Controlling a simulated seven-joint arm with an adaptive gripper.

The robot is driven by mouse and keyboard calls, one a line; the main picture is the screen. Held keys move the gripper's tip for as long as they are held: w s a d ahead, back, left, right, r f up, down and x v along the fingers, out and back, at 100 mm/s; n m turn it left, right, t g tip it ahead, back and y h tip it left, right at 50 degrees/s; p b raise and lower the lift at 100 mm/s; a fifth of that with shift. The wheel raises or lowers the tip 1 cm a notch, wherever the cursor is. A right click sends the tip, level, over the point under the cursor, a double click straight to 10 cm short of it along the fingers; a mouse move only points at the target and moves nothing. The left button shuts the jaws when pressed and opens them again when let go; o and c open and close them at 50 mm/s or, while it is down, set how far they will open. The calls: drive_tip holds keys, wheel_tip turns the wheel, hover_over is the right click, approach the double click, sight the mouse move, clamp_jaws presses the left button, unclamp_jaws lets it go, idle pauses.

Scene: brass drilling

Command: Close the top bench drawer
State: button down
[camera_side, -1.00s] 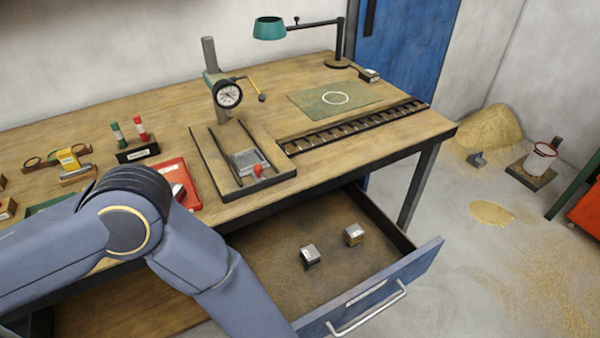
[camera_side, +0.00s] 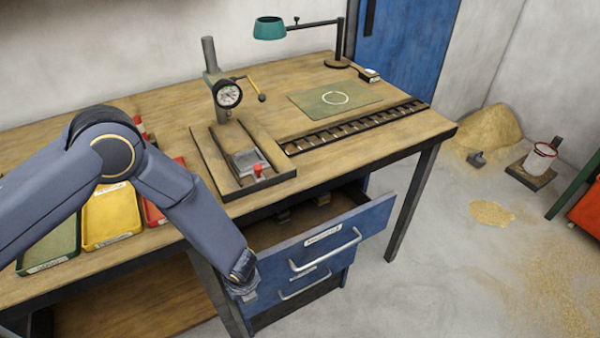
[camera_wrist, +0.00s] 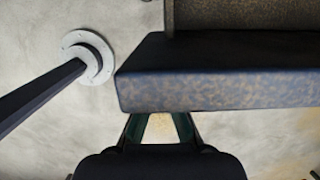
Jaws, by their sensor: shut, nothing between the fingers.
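The top bench drawer (camera_side: 325,237) has a blue front with a pale label and a silver bar handle (camera_side: 325,250). It stands partly open below the bench top, with a gap showing behind its front. My gripper (camera_side: 243,292) is at the left end of the drawer front, mostly hidden by my arm. In the wrist view, the drawer front's edge (camera_wrist: 220,75) lies across the picture just ahead of my gripper (camera_wrist: 160,122). The fingers are shut and empty, their tips partly hidden at that edge; I cannot tell if they touch it.
A lower drawer with its own handle (camera_side: 303,284) is below. The bench top (camera_side: 400,150) carries a dial gauge stand (camera_side: 228,95), a green mat (camera_side: 335,98) and a yellow tray (camera_side: 112,215). A bench leg (camera_side: 412,205) stands at right.

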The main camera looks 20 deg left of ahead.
drive_tip(key=shift+w+a, duration=0.35)
drive_tip(key=shift+w, duration=0.05)
